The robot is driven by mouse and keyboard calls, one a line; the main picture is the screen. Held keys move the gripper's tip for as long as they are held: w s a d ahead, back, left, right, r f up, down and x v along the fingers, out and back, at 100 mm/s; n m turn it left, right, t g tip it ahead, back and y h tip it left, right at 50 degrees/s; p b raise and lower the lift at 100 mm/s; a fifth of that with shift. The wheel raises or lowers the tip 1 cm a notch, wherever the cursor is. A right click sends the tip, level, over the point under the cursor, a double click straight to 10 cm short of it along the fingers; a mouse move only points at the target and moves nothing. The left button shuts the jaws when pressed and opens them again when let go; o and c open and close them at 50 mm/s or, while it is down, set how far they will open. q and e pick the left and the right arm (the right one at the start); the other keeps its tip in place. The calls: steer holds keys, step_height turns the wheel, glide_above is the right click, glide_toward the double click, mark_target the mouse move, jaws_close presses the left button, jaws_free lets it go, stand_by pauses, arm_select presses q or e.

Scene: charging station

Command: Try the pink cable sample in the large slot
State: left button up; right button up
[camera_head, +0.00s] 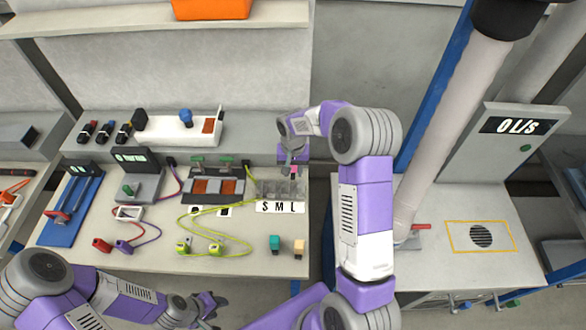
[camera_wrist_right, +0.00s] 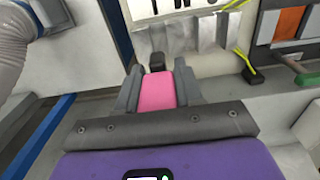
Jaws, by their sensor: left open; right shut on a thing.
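The pink cable sample (camera_wrist_right: 157,92) is gripped between the fingers of my right gripper (camera_wrist_right: 157,85); its dark tip points towards the grey slot block. In the head view my right gripper (camera_head: 292,168) is over the back right part of the slot block (camera_head: 270,188), near the L end, and a little pink shows below it. The block has a white label (camera_head: 280,207) reading S M L in front. I cannot tell whether the tip touches the block or is above it. My left gripper (camera_head: 207,304) is open and empty, in front of the table.
A teal sample (camera_head: 274,243) and a tan sample (camera_head: 299,246) stand at the table's front right. Yellow-green cables (camera_head: 215,222) lie left of the block, beside a grey unit with orange panels (camera_head: 212,187). A white stand (camera_head: 180,126) is behind.

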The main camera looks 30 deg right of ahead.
steer(key=shift+f+b, duration=2)
steer(key=shift+f, duration=0.9)
steer(key=shift+f+b, duration=0.9)
steer(key=shift+f, duration=0.15)
steer(key=o, duration=1.1)
steer(key=shift+r, duration=0.15)
